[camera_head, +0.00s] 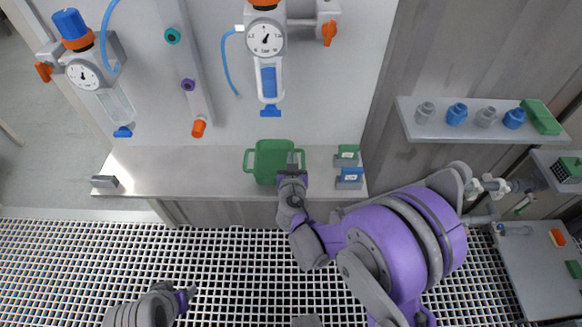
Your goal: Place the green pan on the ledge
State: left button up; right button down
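The green pan (268,153), with a handle at each side, is over the middle of the grey ledge (210,165) below the back panel. I cannot tell whether it rests there or is held just above. My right gripper (292,162) is at the pan's front right part and overlaps it in the view. Its fingers are small and partly hidden, so its grip on the pan is unclear. My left gripper (189,294) is low at the left, over the grated floor, away from the pan. Its fingers are hard to make out.
Green and blue clips (348,178) stand right of the pan; a small grey block (104,182) lies at the ledge's left end. Gauges (265,39) hang on the panel above. A shelf (430,131) at right holds knobs and a green block (541,117). The ledge's left half is mostly clear.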

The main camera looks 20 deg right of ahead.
jog(key=shift+f+b, duration=0.4)
jog(key=shift+f, duration=1.35)
jog(key=shift+f, duration=0.1)
jog(key=c, duration=1)
grip_release()
jog(key=shift+c, duration=0.2)
